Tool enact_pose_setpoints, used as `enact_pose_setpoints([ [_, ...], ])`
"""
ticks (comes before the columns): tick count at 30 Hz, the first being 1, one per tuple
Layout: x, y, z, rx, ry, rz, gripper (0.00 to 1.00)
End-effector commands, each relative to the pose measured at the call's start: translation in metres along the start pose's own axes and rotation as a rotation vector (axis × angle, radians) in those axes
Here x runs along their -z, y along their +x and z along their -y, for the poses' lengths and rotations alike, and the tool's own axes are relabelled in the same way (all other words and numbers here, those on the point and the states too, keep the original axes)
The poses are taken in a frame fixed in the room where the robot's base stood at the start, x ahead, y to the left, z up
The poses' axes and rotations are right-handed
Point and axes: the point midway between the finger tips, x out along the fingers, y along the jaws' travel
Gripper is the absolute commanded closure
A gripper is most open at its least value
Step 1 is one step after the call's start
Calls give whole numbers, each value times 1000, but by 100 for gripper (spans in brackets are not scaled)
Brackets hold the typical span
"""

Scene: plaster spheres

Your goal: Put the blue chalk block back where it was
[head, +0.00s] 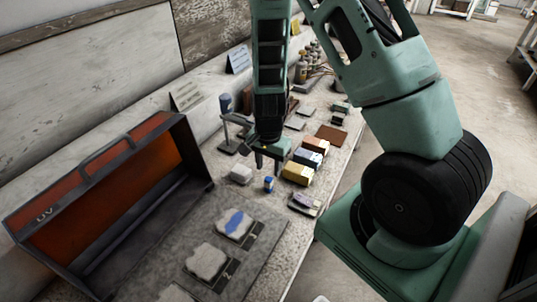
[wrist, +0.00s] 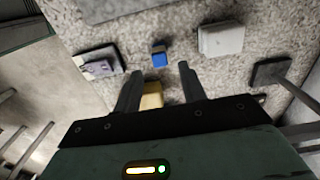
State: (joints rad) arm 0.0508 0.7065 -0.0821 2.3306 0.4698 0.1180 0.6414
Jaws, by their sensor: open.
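The small blue chalk block (head: 268,184) stands on the speckled bench top, left of a yellow block (head: 298,173). It also shows in the wrist view (wrist: 159,60), beyond my fingertips and roughly centred between them. My gripper (head: 268,162) is open above the bench, just behind the blue block in the head view. In the wrist view my gripper (wrist: 160,72) has its fingers spread and apart from the blue block. Part of a yellow block shows between the fingers.
A white block (head: 241,173) stands left of the blue block. A small patterned item (head: 304,204) lies to its right. Coloured blocks (head: 308,158) line the bench's right side. A grey board (head: 262,260) carries pale plaster pieces, one blue-marked (head: 235,223). An open UV box (head: 110,205) stands left.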

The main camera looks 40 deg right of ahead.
Motion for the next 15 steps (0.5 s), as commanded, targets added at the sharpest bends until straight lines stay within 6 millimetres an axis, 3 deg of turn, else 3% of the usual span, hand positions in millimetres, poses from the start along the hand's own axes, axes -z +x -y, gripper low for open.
enact_pose_setpoints([
  [6, 0, -35, 1, 3, -1, -2, 59],
  [11, -1, -48, 0, 1, -5, 0, 59],
  [15, -24, -63, 8, 18, -108, 25, 59],
])
